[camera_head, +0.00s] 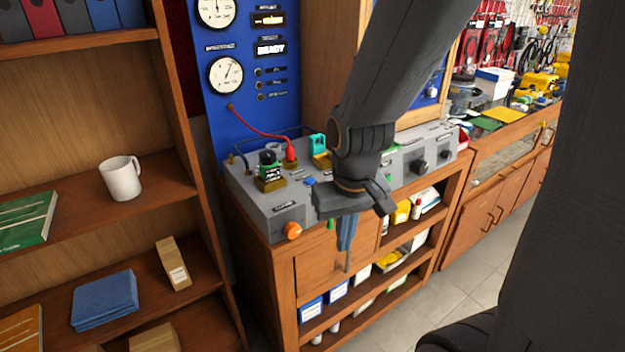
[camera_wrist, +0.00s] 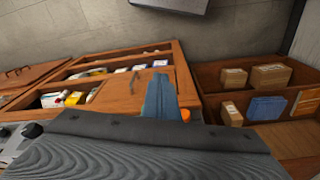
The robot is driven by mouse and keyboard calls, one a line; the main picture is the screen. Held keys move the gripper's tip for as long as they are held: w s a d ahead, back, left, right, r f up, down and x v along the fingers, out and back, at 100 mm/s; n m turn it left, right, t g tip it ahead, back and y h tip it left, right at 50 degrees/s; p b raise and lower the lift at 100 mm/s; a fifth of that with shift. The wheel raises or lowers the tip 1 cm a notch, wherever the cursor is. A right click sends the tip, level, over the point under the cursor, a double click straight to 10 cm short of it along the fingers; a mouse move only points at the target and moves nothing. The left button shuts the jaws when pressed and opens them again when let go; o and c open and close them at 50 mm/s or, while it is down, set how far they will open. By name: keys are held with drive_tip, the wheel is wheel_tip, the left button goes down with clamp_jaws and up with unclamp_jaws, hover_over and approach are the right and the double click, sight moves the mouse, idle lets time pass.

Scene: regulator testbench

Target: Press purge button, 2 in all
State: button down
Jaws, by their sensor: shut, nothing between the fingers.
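The grey regulator testbench (camera_head: 270,205) stands on a wooden cabinet. No label I can read marks the purge button. A small blue button (camera_head: 309,181) shows on its top, and an orange round knob (camera_head: 292,231) on its front face. The orange knob also shows in the wrist view (camera_wrist: 186,115). My gripper (camera_head: 355,203) is dark and shut, with nothing held. In the head view it appears over the bench's front edge, right of the orange knob. Its fingertips are hard to make out, and contact cannot be told. My arm hides part of the bench top.
A red hose runs from the blue gauge panel (camera_head: 240,125) to the bench. A blue cloth (camera_head: 346,232) hangs at the cabinet front. A wooden shelf with a white mug (camera_head: 120,178) stands close on the left. Open tiled floor (camera_head: 475,265) lies on the right.

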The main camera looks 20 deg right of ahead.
drive_tip(key=w+d+r+n+t+h, duration=0.1)
drive_tip(key=w+r+h, duration=0.15)
drive_tip(key=w, duration=0.35)
drive_tip(key=w+d+r+n+t+h, duration=0.1)
drive_tip(key=w+r+t, duration=0.15)
drive_tip(key=w, duration=0.45)
wheel_tip(320, 180, up, 6)
drive_tip(key=r+n+t+p, duration=0.1)
drive_tip(key=t, duration=0.2)
hover_over(309, 182)
drive_tip(key=shift+f+h, duration=0.25)
drive_tip(key=shift+h, duration=0.2)
wheel_tip(309, 182, down, 7)
drive_tip(key=b, duration=0.3)
drive_tip(key=shift+r, duration=0.2)
wheel_tip(309, 182, down, 2)
drive_tip(key=b, duration=0.3)
drive_tip(key=shift+f, duration=0.1)
drive_tip(key=shift+f+b, duration=0.9)
drive_tip(key=shift+b, duration=0.85)
idle(0.8)
drive_tip(key=shift+r, duration=0.1)
drive_tip(key=shift+r+p, duration=0.45)
drive_tip(key=shift+r, duration=0.35)
